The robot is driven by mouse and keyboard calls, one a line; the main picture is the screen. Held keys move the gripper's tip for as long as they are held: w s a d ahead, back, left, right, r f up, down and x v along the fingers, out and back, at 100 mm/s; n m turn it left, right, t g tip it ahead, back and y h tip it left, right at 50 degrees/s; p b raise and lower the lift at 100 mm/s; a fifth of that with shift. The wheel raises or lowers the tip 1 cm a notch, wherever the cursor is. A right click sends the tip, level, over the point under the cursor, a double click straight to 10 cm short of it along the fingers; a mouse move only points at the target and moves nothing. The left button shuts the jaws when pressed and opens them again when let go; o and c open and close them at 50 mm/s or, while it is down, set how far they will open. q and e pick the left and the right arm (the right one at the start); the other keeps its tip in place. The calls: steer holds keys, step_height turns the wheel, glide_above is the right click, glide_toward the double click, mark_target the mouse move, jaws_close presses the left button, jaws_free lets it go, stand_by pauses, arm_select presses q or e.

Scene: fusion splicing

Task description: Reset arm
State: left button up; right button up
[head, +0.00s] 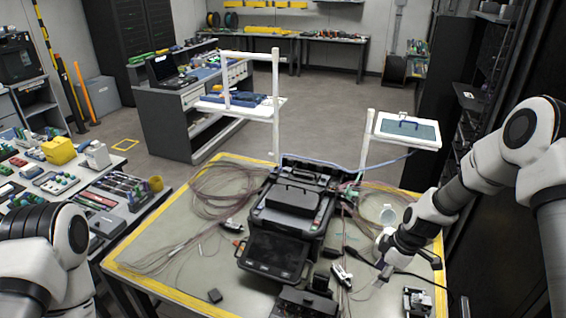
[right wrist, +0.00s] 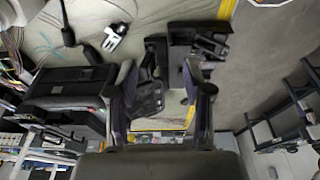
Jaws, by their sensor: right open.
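My right arm (head: 455,195) comes in from the right over the work table, bent down toward its right side. My right gripper (head: 373,289) is low over the table, right of the black fusion splicer (head: 290,198). In the right wrist view its two dark fingers (right wrist: 163,92) stand apart with nothing held between them. Black tools lie beyond the fingertips. My left arm (head: 45,255) shows at the lower left; its gripper is out of the picture.
The work table (head: 195,270) has a yellow-taped edge and carries fibre coils (head: 215,190), cables and a small device (head: 417,302) near its right front. White stands (head: 364,150) rise behind. A cluttered bench (head: 110,175) stands at left. Open floor (head: 330,110) lies beyond.

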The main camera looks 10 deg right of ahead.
steer(key=s+a+f+m+g+h, duration=0.1)
steer(key=s+a+f+m, duration=0.25)
steer(key=s, duration=0.55)
steer(key=s+a+f+m, duration=0.3)
steer(key=s+f+m, duration=0.15)
steer(key=s, duration=0.45)
steer(key=s+a+f+m+g+h, duration=0.1)
steer(key=s+a+f+m, duration=0.25)
steer(key=s, duration=0.45)
step_height(320, 180, down, 13)
steer(key=s+b, duration=0.1)
steer(key=b, duration=1.1)
steer(key=shift+s+d+t, duration=0.25)
steer(key=shift+s+t, duration=0.05)
steer(key=shift+m, duration=0.25)
